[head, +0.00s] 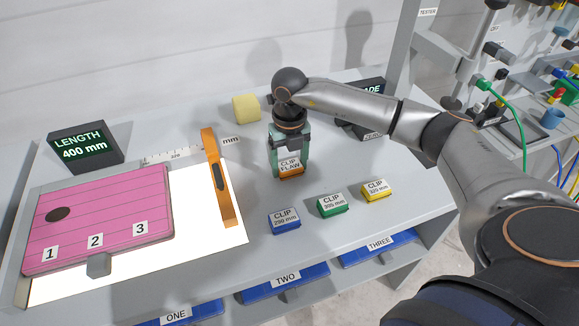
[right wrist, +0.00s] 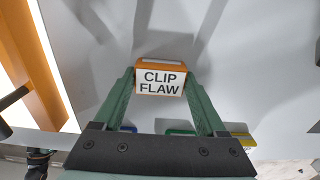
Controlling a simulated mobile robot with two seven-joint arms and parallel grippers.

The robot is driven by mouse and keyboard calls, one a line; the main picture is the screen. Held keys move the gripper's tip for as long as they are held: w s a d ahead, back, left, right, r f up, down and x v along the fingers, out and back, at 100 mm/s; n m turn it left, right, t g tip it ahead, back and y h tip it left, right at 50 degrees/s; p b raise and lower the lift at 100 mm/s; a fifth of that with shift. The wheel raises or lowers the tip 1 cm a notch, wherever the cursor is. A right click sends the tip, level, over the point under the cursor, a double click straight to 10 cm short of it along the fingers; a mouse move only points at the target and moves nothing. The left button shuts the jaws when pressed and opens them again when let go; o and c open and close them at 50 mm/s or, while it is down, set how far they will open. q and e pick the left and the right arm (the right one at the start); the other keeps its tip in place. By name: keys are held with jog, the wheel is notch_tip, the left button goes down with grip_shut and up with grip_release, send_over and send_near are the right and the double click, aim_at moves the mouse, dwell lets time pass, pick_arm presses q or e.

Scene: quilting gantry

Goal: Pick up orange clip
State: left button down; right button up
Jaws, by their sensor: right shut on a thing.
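The orange clip (head: 291,174) has a white label reading "CLIP FLAW". My right gripper (head: 289,163) comes down on it from above, with its green fingers on either side of it. In the right wrist view the orange clip (right wrist: 161,78) sits between the two fingertips of the right gripper (right wrist: 160,84), which is shut on it. The clip is at or just above the grey table (head: 250,190); I cannot tell if it touches. My left gripper is not in view.
Blue (head: 284,220), green (head: 333,205) and yellow (head: 376,190) clips lie in front of the right gripper. An orange bar (head: 218,178) and pink panel (head: 100,215) lie to the left. A pale yellow block (head: 246,108) and dark displays stand behind.

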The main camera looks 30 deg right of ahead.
aim_at(289, 165)
jog(key=shift+r, duration=0.5)
notch_tip(289, 165, up, 2)
jog(key=shift+r+b, duration=0.15)
jog(key=shift+b, duration=0.4)
jog(key=s+a+r, duration=0.2)
jog(key=s+r, duration=0.3)
jog(key=s, duration=0.1)
jog(key=s+a+r+b, duration=0.1)
jog(key=s+a+r, duration=0.1)
jog(key=s+r, duration=0.2)
jog(key=s, duration=0.3)
jog(key=shift+s+a+r, duration=0.15)
jog(key=shift+a+r, duration=0.15)
jog(key=shift+r, duration=0.1)
jog(key=shift+a, duration=0.1)
